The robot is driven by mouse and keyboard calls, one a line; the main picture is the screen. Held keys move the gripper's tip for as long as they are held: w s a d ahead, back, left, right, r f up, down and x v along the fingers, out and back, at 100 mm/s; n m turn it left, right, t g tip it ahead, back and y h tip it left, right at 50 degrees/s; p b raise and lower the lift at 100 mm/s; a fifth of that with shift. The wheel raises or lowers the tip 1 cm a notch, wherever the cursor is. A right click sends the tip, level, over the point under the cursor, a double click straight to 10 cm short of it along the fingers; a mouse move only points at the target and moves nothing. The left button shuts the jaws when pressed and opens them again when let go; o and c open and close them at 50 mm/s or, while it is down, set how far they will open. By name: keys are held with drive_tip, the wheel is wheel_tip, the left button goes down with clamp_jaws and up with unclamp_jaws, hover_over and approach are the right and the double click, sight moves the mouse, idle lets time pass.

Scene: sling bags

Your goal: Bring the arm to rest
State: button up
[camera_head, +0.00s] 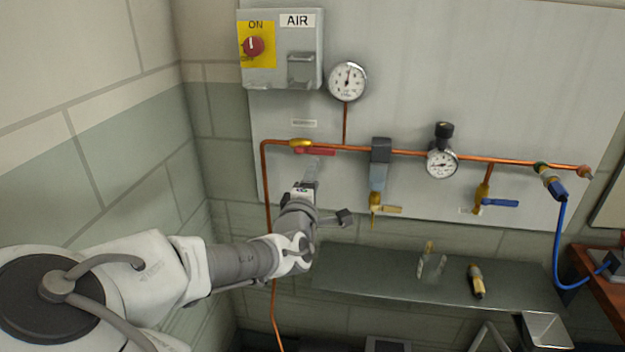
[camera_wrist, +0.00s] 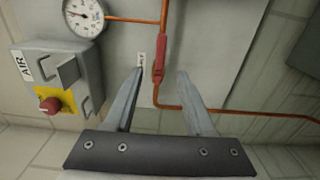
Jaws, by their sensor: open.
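My gripper (camera_wrist: 160,90) is open and empty in the wrist view, its two fingers apart on either side of the red valve handle (camera_wrist: 161,57). I cannot tell how far the fingertips are from the handle. In the head view my gripper (camera_head: 310,170) is just below the red handle (camera_head: 316,151) on the copper pipe, seen partly edge-on. My white and grey arm reaches in from the lower left.
A grey AIR box (camera_head: 304,72) with a red knob (camera_head: 253,46) and a pressure gauge (camera_head: 347,81) are above. A filter (camera_head: 380,152), a regulator gauge (camera_head: 442,162) and a blue-handled valve (camera_head: 498,202) lie right. A shelf (camera_head: 380,276) juts out below.

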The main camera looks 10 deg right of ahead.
drive_tip(key=shift+s+a, duration=0.2)
drive_tip(key=shift+s, duration=0.3)
drive_tip(key=s+d+f+m+g+y, duration=0.1)
drive_tip(key=s+f+m+g+y, duration=0.1)
drive_tip(key=s+f+m+g, duration=0.35)
drive_tip(key=s+d+f+m+g+y, duration=0.1)
drive_tip(key=s+f+m+g+y, duration=0.15)
drive_tip(key=f, duration=0.55)
drive_tip(key=s+r+m+g+y, duration=0.1)
drive_tip(key=s+r+m, duration=0.1)
drive_tip(key=s+r, duration=0.5)
drive_tip(key=s+a+r+m+g+y, duration=0.1)
drive_tip(key=s+r+m+g, duration=0.1)
drive_tip(key=s+r, duration=0.6)
drive_tip(key=s+m, duration=0.1)
drive_tip(key=s, duration=0.6)
drive_tip(key=shift+a+r+m, duration=0.25)
drive_tip(key=shift+m, duration=0.05)
